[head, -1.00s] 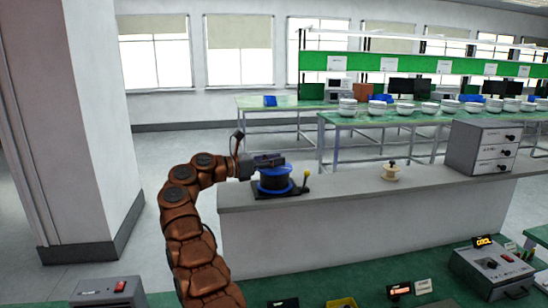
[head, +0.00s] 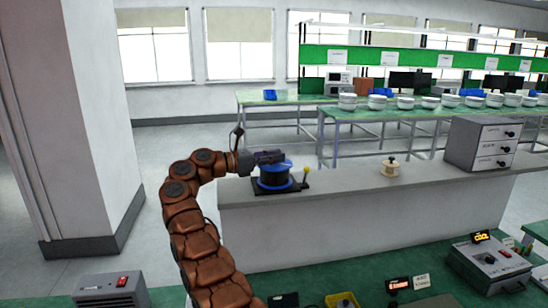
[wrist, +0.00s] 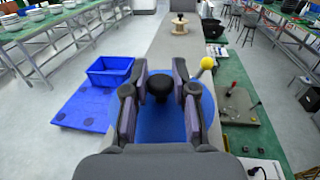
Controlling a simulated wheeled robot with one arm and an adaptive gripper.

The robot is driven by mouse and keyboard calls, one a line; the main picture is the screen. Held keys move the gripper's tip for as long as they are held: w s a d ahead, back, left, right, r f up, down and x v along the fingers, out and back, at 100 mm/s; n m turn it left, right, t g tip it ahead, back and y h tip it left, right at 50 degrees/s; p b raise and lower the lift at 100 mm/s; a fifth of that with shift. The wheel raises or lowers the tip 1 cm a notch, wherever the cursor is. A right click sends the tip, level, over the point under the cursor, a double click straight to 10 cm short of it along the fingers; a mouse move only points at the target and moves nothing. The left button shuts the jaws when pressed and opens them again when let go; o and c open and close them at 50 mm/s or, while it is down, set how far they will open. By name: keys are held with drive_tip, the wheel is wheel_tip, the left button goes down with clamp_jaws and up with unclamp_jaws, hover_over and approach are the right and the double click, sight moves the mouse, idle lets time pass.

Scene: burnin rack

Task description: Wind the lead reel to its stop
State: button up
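The lead reel (head: 274,180) is a blue and dark spool on a black base on the grey counter. Its blue top and black knob (wrist: 160,87) show in the wrist view. My gripper (wrist: 161,80) lies over the reel top, with one finger on each side of the knob. In the head view my gripper (head: 270,157) reaches level over the reel from the left. A yellow-ball lever (head: 306,171) stands at the right of the reel base.
A cream spool (head: 390,167) and a grey drawer unit (head: 483,143) stand farther right on the counter (head: 350,190). A blue bin (wrist: 110,71) shows left of the counter in the wrist view. The counter between reel and cream spool is clear.

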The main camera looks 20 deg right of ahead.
drive_tip(key=o, duration=0.4)
drive_tip(key=shift+f+n+t+b, duration=0.15)
drive_tip(key=shift+n+t+b, duration=0.95)
drive_tip(key=shift+t+b, duration=1.05)
drive_tip(key=shift+n+t+y+b, duration=0.6)
drive_tip(key=shift+n+t+b, duration=0.7)
drive_tip(key=shift+b, duration=1.8)
drive_tip(key=shift+s+d+n+t+y+b, duration=0.1)
drive_tip(key=shift+n+t+y+b, duration=0.7)
drive_tip(key=shift+t+b, duration=0.65)
drive_tip(key=shift+n+t+y+b, duration=0.5)
drive_tip(key=shift+n+t+b, duration=0.1)
drive_tip(key=shift+n+t, duration=0.25)
drive_tip(key=shift+n+t+y, duration=0.35)
drive_tip(key=shift+t+y, duration=0.05)
drive_tip(key=shift+t, duration=0.15)
